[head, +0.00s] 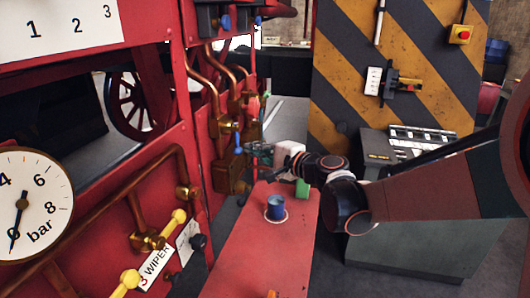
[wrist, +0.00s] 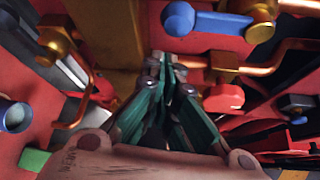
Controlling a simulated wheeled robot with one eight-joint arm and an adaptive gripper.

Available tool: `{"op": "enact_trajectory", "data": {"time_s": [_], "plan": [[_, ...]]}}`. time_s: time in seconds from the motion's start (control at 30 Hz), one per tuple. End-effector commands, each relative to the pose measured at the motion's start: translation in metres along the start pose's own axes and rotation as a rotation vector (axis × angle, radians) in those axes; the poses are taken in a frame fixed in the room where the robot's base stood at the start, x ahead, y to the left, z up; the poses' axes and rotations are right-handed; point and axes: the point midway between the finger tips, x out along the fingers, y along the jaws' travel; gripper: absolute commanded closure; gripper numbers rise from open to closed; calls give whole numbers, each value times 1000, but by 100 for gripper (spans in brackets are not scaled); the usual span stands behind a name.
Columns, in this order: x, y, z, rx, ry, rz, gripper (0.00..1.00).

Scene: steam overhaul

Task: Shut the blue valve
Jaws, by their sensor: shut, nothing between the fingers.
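The blue valve's lever (head: 238,144) hangs beside the copper pipes on the red wall in the head view. In the wrist view, the blue lever (wrist: 205,20) joins a brass hub (wrist: 262,20) at the top of the picture. My gripper (head: 258,150) reaches in from the right, close to the lever in the head view. In the wrist view its green-sided fingers (wrist: 166,66) are together and empty. They point below and left of the blue lever, with a visible gap in the picture. Contact cannot be judged from the head view.
A blue mug (head: 275,208) and a green block (head: 302,188) stand on the red bench (head: 245,252). Copper pipes (head: 205,75) and a brass box (head: 228,172) crowd the gripper's left. Yellow-handled valves (head: 178,217) are nearer. A grey console (head: 425,225) stands right.

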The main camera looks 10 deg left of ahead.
Motion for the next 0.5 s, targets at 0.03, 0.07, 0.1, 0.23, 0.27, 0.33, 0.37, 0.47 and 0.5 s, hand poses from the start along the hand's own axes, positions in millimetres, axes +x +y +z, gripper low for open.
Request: {"op": "enact_trajectory", "data": {"time_s": [0.03,0.07,0.1,0.23,0.27,0.33,0.37,0.47,0.5], "plan": [[-2,1,5,0,-1,0,100],[-2,1,8,0,-1,0,100],[-4,0,10,0,-1,0,100],[-6,0,16,0,0,0,100],[-6,0,16,0,0,0,100],[-6,0,17,0,0,0,100],[-6,0,17,0,0,0,100],[-6,0,17,0,0,0,100],[-6,0,17,0,0,0,100]]}}
